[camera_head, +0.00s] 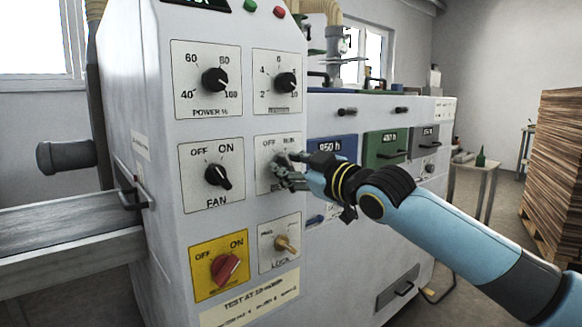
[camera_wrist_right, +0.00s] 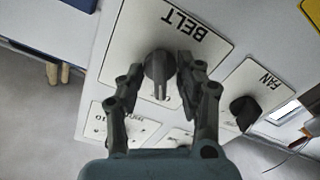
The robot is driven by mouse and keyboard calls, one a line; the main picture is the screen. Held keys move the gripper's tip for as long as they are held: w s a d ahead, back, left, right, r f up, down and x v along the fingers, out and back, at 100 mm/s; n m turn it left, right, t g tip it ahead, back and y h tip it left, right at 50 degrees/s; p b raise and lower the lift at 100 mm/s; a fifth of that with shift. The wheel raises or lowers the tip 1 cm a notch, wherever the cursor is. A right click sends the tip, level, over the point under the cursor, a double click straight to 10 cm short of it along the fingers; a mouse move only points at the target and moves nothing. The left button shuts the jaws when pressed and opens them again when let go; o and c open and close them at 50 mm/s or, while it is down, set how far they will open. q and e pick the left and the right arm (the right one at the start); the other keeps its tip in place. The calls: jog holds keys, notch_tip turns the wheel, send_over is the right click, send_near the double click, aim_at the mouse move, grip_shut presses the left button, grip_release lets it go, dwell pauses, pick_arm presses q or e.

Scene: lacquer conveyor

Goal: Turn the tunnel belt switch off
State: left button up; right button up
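The belt switch is a dark rotary knob (camera_wrist_right: 158,68) on a white plate marked BELT (camera_wrist_right: 205,62) in the right wrist view. Its narrow grip points toward the bottom of that picture; the setting marks are mostly hidden. In the head view the belt plate (camera_head: 266,150), with OFF and RUN at its top, is partly covered by my right gripper (camera_head: 279,168). My right gripper in the wrist view (camera_wrist_right: 161,80) is open, one finger on each side of the knob; I cannot tell if they touch it. My left gripper is not in view.
The fan knob (camera_head: 217,175) sits left of the belt plate, a red knob on a yellow plate (camera_head: 207,283) lower left, and the brass lock switch (camera_head: 287,244) just below. Power (camera_head: 215,81) and another dial (camera_head: 287,82) are above. A conveyor (camera_head: 75,215) runs left.

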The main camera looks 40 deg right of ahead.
jog(key=s, duration=1.2)
jog(key=shift+d, duration=0.45)
